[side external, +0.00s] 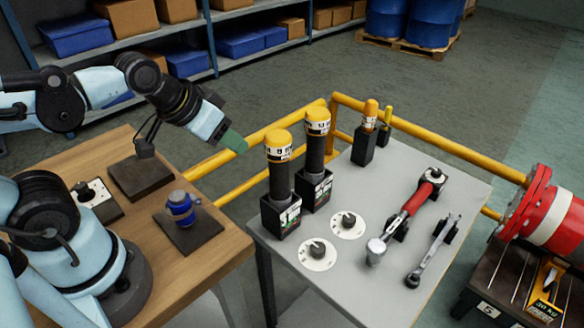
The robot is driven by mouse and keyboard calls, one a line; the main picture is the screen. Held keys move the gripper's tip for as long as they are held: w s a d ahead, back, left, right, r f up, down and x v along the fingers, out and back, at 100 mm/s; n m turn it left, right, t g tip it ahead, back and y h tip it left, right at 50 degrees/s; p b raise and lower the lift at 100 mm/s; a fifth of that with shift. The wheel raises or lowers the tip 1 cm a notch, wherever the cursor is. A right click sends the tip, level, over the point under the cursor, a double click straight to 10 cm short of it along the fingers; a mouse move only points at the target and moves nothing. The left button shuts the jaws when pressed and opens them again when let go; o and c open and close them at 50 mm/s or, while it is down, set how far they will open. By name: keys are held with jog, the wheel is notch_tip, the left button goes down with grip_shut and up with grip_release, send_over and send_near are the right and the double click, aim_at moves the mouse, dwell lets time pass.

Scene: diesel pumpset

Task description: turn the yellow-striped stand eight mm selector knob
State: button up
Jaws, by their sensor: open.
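Two round white dials with dark pointer knobs lie on the grey table: a nearer selector knob (318,249) and a farther selector knob (348,220). Behind them stand two dark upright handles with yellow caps, the nearer handle (279,180) and the farther handle (316,155), each in a black holder with small labels. The markings are too small to tell which stand is yellow-striped or eight mm. My gripper (236,143) is open, with a green tip, in the air left of the handles and above the gap between the tables. It is well apart from both dials.
A red-handled wrench (415,200) and a silver spanner (430,255) lie right of the dials. Yellow rails (430,143) run behind the table. A blue item (181,206) stands on the wooden table (222,246). A red flanged pipe (540,205) is at right.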

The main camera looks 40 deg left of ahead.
jog(key=o, duration=0.3)
jog(key=shift+r, duration=0.1)
notch_tip(320, 180, up, 5)
jog(key=n+g, duration=0.1)
jog(key=g, duration=0.6)
send_over(318, 248)
notch_tip(318, 248, down, 14)
notch_tip(318, 248, down, 12)
jog(key=shift+f, duration=0.25)
